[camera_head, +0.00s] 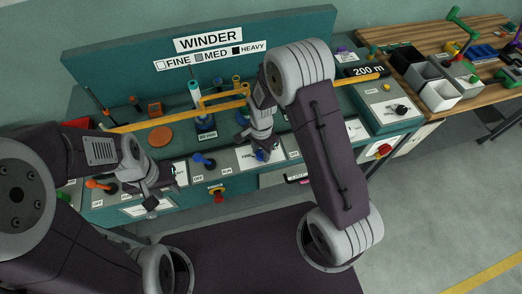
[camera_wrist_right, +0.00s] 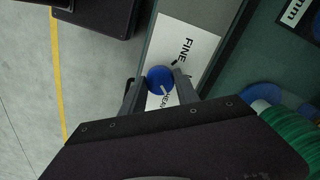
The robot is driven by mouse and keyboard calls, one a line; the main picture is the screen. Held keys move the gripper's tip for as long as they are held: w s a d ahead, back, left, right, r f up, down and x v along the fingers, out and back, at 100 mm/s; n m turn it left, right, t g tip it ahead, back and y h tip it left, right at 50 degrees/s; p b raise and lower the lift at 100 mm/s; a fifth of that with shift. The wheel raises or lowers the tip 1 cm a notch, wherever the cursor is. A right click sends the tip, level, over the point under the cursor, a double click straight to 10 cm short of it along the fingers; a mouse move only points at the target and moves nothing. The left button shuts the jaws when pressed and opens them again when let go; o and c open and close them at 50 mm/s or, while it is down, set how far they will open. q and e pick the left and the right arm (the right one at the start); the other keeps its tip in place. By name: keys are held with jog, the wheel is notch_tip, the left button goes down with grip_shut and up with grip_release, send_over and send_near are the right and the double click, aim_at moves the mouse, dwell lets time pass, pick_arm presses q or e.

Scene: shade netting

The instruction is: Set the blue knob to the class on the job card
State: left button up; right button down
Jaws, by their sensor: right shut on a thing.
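The blue knob (camera_wrist_right: 158,75) sits on a white plate (camera_wrist_right: 188,45) with FINE printed above it and a second word, partly hidden, below. A pale pointer line on the knob points towards its lower right in the right wrist view. My right gripper (camera_wrist_right: 157,88) is shut on the knob, one finger on each side. In the head view my right gripper (camera_head: 263,148) reaches down to the front panel and mostly hides the knob. My left gripper (camera_head: 160,194) hangs empty over the left front panel; its jaw gap is unclear. I cannot identify the job card.
The WINDER sign (camera_head: 208,39) has a legend of FINE, MED and HEAVY (camera_head: 211,56). A blue lever (camera_head: 204,161) and an orange lever (camera_head: 98,184) stand left of the knob. Yellow bars (camera_head: 180,119) cross behind.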

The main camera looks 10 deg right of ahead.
jog(key=n+p, duration=0.1)
jog(key=n, duration=0.3)
jog(key=shift+w+r+n, duration=0.1)
jog(key=shift+n, duration=0.2)
jog(key=n+p, duration=0.1)
jog(key=n, duration=0.4)
jog(key=n+p, duration=0.1)
jog(key=n, duration=0.4)
jog(key=shift+n, duration=0.4)
jog(key=n+p, duration=0.1)
jog(key=n, duration=0.4)
jog(key=shift+w, duration=0.1)
jog(key=shift+n, duration=0.3)
jog(key=c, duration=0.9)
grip_release()
